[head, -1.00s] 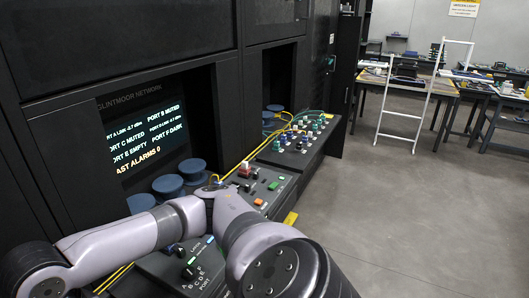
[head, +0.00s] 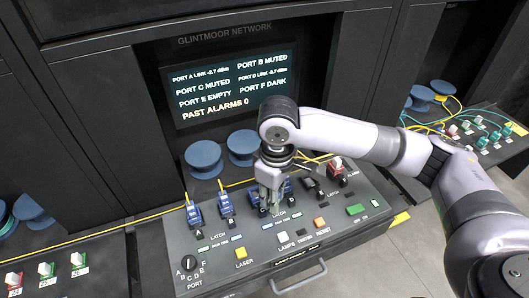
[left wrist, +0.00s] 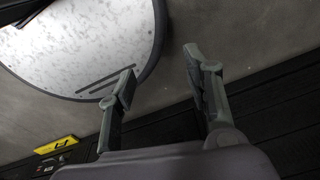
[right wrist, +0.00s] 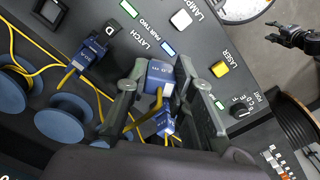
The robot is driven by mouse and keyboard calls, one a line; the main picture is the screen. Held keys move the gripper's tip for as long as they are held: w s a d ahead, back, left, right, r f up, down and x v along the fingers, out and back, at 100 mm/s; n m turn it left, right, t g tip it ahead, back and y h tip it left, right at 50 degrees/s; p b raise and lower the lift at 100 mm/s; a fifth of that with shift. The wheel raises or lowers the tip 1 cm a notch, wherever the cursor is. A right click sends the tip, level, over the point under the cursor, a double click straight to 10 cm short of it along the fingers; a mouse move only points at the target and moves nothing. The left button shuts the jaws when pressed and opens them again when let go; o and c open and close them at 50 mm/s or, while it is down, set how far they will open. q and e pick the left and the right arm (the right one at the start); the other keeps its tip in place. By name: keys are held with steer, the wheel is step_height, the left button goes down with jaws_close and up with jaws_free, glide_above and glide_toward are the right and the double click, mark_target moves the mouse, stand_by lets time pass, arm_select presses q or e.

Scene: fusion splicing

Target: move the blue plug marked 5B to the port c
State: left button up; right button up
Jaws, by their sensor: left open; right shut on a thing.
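In the head view my right gripper (head: 267,205) points down over the middle of the sloped port panel (head: 215,262). In the right wrist view it is shut on a blue plug (right wrist: 158,74) with a yellow cable; its marking is too small to read. A second blue plug (right wrist: 165,124) is close behind it, and another blue plug (right wrist: 90,53) sits by the letter D. In the head view, two blue plugs (head: 194,214) (head: 226,205) stand left of the gripper. Port c is hidden, so I cannot tell whether the held plug touches it. My left gripper (left wrist: 158,85) is open and empty.
The screen (head: 230,86) reads ports B and C muted, E empty, F dark. Blue spools (head: 204,158) stand behind the panel. The laser button (head: 241,253), port dial (head: 189,263) and a red-topped plug (head: 336,172) are nearby. A second panel (head: 485,135) is at right.

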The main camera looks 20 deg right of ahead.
arm_select(q)
step_height(320, 180, up, 7)
steer(key=a+p, duration=0.1)
steer(key=p, duration=0.5)
arm_select(e)
steer(key=w+n, duration=0.2)
steer(key=n, duration=0.1)
steer(key=w+a+n, duration=0.1)
steer(key=w+n, duration=0.2)
steer(key=n, duration=0.1)
steer(key=w+a+n+b, duration=0.1)
steer(key=w+n, duration=0.2)
steer(key=n, duration=0.1)
steer(key=shift+w+r, duration=0.15)
steer(key=shift+r, duration=0.2)
step_height(320, 180, down, 3)
steer(key=b, duration=0.3)
arm_select(q)
step_height(320, 180, down, 6)
steer(key=b, duration=0.2)
arm_select(e)
steer(key=shift+f, duration=0.85)
arm_select(q)
steer(key=shift+a+r, duration=0.1)
steer(key=shift+r, duration=0.05)
arm_select(e)
steer(key=shift+r, duration=0.1)
arm_select(q)
steer(key=shift+r+p, duration=0.4)
steer(key=shift+p, duration=0.1)
